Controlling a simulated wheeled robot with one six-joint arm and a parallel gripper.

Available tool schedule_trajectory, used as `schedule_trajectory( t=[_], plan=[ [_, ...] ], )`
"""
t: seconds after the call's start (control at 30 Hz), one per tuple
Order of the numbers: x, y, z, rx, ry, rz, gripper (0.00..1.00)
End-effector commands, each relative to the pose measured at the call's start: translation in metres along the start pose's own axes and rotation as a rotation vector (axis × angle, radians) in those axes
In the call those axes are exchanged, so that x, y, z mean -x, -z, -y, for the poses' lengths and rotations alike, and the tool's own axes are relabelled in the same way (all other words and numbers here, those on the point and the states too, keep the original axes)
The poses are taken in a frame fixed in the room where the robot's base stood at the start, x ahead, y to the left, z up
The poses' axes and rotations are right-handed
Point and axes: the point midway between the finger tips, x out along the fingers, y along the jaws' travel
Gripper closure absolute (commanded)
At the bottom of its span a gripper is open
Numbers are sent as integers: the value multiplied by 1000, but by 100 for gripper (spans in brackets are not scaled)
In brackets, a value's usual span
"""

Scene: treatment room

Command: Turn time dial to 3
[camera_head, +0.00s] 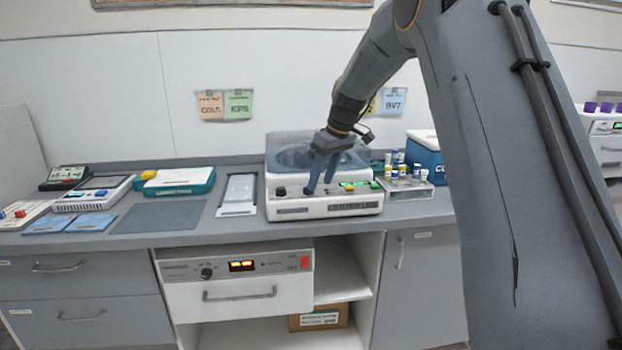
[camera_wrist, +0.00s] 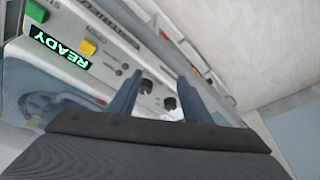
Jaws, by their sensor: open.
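A white centrifuge (camera_head: 325,208) with a clear lid stands on the counter. Its front panel carries a green READY display (camera_wrist: 60,48), a yellow button (camera_wrist: 88,47) and dark knobs. In the wrist view, one dark knob (camera_wrist: 146,86) and another dark knob (camera_wrist: 169,103) show between my fingers. I cannot read their labels or settings, so I cannot tell which is the time dial. In the head view, a dark knob (camera_head: 281,191) shows at the panel's left end. My gripper (camera_head: 318,188) is open, fingers pointing down at the panel; contact cannot be told.
A rack of capped tubes (camera_head: 405,185) and a blue cooler box (camera_head: 427,158) stand right of the centrifuge. A grey tray (camera_head: 238,192) lies close on its left. A dark mat (camera_head: 160,217) lies bare farther left. A drawer unit with a lit display (camera_head: 241,266) is below the counter.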

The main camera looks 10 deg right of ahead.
Motion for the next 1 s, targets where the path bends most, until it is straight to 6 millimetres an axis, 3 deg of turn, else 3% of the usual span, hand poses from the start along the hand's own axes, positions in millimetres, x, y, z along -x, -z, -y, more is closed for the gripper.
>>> schedule_trajectory(
  t=[0.1, 0.23, 0.37, 0.8, 1.0],
  plan=[
    [9, 30, -18, 75, 3, -39, 55],
    [13, 45, -26, 120, 6, -60, 55],
    [7, 48, -27, 133, 7, -64, 55],
    [-53, 51, -26, 129, 7, -64, 55],
    [-63, 52, -26, 129, 5, -65, 55]
  ],
)
